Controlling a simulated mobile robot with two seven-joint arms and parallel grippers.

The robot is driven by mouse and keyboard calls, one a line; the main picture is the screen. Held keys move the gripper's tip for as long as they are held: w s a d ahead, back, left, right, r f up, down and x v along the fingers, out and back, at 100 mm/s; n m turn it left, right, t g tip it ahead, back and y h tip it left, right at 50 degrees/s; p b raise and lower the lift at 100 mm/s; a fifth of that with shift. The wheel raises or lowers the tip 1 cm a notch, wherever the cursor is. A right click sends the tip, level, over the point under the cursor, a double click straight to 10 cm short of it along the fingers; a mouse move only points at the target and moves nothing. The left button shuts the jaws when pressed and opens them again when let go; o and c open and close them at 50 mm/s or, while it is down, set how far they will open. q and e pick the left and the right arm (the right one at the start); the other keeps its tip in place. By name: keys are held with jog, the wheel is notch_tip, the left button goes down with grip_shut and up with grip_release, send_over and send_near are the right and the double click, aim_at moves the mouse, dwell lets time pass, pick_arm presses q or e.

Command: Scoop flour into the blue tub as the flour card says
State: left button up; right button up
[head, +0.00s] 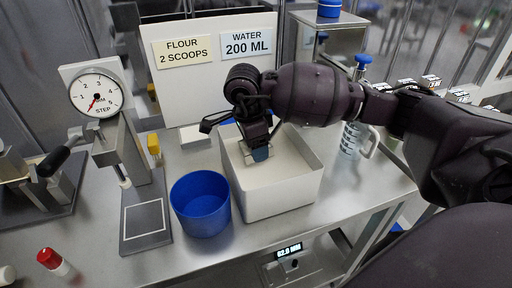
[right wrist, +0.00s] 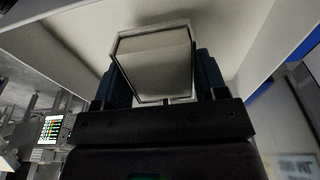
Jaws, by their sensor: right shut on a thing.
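The flour card (head: 183,52) reads "FLOUR 2 SCOOPS". The blue tub (head: 201,207) stands on the steel table and looks empty. To its right is a white flour bin (head: 276,205) with pale flour (head: 290,165) inside. My right gripper (head: 260,152) reaches down into the bin. It is shut on a metal scoop (right wrist: 153,62), whose square-rimmed bowl shows between the blue finger pads in the right wrist view. Whether the scoop's bowl holds flour is hard to tell. My left gripper is not in view.
A dial gauge (head: 96,95) labelled STEP stands on a press at the left. A water card (head: 246,44) reads "200 ML". A clear jug (head: 352,139) is behind the bin at the right.

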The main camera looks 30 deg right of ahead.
jog(key=shift+r+p, duration=1.45)
jog(key=shift+r, duration=2.15)
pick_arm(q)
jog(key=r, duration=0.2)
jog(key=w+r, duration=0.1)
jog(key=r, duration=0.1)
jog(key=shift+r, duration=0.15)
